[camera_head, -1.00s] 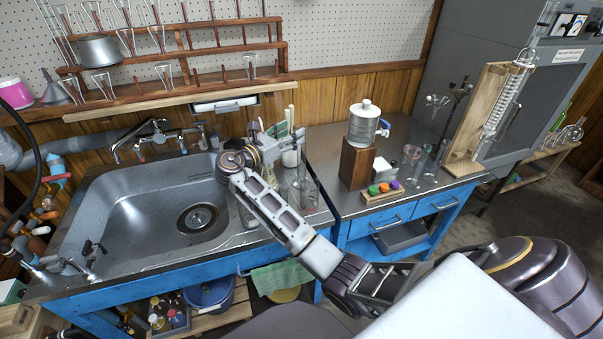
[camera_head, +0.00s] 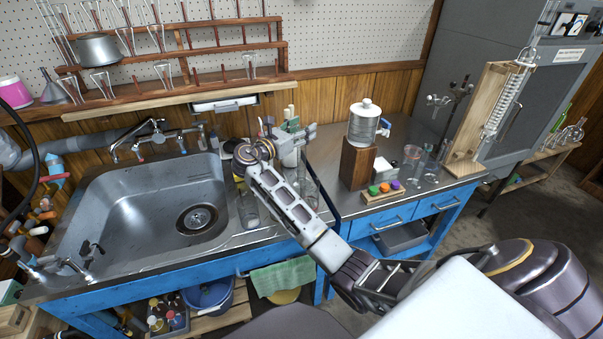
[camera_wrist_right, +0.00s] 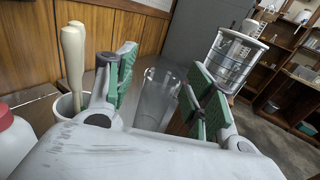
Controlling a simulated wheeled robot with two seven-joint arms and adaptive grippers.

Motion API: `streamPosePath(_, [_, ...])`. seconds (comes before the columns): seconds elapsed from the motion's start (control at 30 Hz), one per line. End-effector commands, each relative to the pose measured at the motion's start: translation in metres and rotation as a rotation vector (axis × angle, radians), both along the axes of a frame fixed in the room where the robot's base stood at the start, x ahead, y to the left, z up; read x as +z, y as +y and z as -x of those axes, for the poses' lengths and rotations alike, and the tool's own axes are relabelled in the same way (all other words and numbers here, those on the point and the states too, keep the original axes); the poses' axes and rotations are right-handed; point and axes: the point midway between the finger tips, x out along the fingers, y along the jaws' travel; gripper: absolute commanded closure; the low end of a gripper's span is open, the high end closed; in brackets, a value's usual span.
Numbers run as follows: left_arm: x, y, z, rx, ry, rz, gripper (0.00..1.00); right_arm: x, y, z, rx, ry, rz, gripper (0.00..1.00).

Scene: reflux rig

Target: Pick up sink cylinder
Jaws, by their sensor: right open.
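The clear glass cylinder (camera_head: 309,188) stands upright on the counter just right of the sink, partly hidden by my right arm in the head view. In the right wrist view the cylinder (camera_wrist_right: 157,98) shows between the two green-padded fingers, with its open rim up. My right gripper (camera_head: 301,136) is open at the right side of the sink counter. The fingers are spread to either side of the cylinder in the wrist view; I cannot tell whether they touch it. My left gripper is out of view.
A white pot with pestle-like handles (camera_wrist_right: 72,65) stands left of the fingers. A water tank (camera_head: 364,126) on a wooden block stands to the right. The steel sink (camera_head: 150,205) is empty. Beakers (camera_head: 411,160) stand farther right.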

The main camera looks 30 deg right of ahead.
Motion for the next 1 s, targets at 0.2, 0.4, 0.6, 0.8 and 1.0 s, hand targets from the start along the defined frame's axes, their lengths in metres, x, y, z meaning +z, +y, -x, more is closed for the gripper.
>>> streamPosePath(0.2, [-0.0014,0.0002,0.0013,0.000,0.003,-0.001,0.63,0.0000,0.0002,0.0001,0.000,0.000,0.000,0.66])
streamPosePath(0.4, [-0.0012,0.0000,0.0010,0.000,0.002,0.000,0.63,-0.0001,0.0002,0.0001,0.000,0.000,0.000,0.92])
streamPosePath(0.6, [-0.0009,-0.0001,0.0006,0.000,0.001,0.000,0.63,0.0003,0.0002,0.0001,0.000,0.000,0.000,1.00])
streamPosePath(0.8, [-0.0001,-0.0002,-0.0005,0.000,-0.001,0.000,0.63,0.0005,0.0002,0.0001,0.000,0.000,0.000,1.00])
streamPosePath(1.0, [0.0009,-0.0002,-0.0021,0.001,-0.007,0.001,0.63,0.0064,0.0002,0.0000,0.000,-0.002,-0.001,1.00])
